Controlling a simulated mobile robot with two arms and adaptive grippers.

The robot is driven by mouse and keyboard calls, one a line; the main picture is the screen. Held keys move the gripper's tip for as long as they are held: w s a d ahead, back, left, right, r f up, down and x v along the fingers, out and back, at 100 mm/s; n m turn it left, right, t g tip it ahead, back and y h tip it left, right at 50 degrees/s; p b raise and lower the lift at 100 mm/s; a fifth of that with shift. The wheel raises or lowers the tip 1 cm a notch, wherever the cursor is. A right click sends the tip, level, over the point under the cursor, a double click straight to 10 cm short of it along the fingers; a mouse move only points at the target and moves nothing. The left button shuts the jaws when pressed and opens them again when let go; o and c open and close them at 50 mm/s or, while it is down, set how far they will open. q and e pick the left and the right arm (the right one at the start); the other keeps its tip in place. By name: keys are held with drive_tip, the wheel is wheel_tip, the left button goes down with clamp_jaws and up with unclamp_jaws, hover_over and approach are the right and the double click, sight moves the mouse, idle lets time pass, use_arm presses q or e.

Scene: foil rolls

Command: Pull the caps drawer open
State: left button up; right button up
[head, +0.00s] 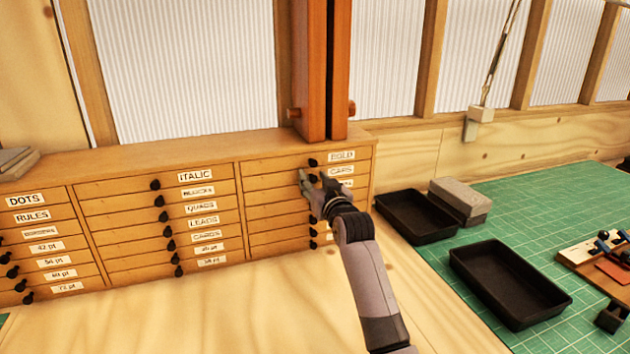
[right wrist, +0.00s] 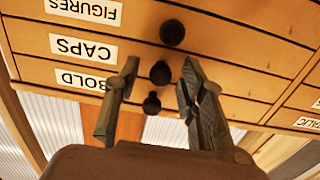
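The caps drawer (head: 275,182) is in the right column of the wooden cabinet, second from the top, under the BOLD drawer. It looks shut, flush with its neighbours. Its CAPS label (right wrist: 83,49) shows upside down in the right wrist view. Its dark round knob (right wrist: 160,72) sits between the fingertips of my right gripper (right wrist: 160,67). The fingers are spread, with a gap on both sides of the knob. In the head view my right gripper (head: 313,187) is at the drawer front and partly covers the drawers below. My left gripper is not in view.
The BOLD knob (right wrist: 152,103) and the FIGURES knob (right wrist: 172,32) are close on either side of the caps knob. Black trays (head: 510,284) and a grey block (head: 460,199) lie on the right. The wooden bench top (head: 220,315) before the cabinet is clear.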

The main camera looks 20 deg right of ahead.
clamp_jaws()
idle(0.3)
idle(0.5)
